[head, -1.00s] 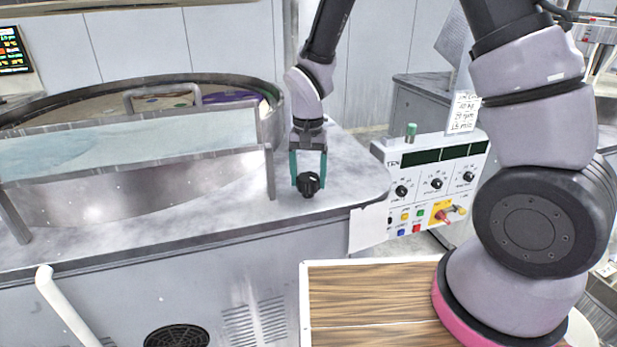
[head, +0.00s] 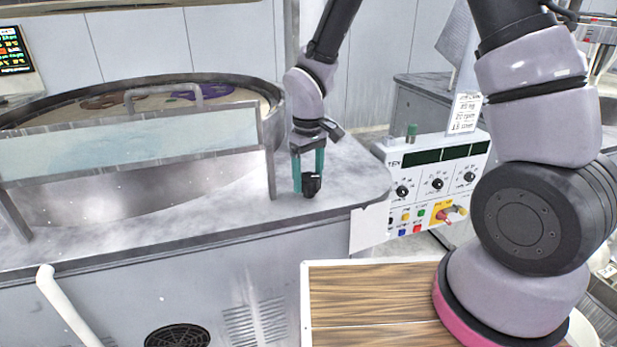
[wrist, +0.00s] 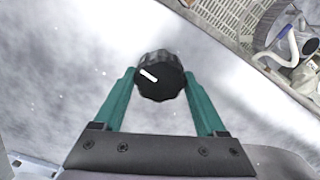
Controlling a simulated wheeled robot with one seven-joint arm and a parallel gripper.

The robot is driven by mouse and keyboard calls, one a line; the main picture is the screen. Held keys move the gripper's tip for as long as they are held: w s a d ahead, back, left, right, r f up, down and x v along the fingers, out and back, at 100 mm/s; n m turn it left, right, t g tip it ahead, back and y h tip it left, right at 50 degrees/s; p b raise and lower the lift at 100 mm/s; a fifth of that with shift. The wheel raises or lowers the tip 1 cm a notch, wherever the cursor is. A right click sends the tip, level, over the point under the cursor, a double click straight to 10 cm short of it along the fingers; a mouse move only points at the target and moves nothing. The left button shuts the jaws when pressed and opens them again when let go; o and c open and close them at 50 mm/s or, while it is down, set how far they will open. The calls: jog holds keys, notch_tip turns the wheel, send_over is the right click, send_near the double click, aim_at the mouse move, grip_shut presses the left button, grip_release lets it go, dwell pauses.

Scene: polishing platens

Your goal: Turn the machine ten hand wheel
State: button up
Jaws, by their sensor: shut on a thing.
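The black hand wheel (head: 311,187) stands on the grey machine top, left of the control panel marked TEN. It has a ribbed rim and, in the wrist view (wrist: 160,77), a white mark on its face pointing to the upper left. My gripper (head: 309,178) comes down on it from above, with two green fingers. In the wrist view the fingers (wrist: 159,82) reach the wheel's left and right sides, and they are shut on it. In the head view the fingers and the wheel's near face overlap, so the contact on the far side is hidden.
The control panel (head: 437,158) with knobs and coloured buttons stands to the right. A round platen tub (head: 272,92) with a clear guard (head: 130,140) lies to the left. A wood-topped surface (head: 370,300) is in front. The machine top around the wheel is clear.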

aim_at(309, 176)
jog(key=shift+n, duration=0.8)
jog(key=o, duration=1.3)
notch_tip(309, 176, up, 11)
jog(key=shift+f, duration=0.1)
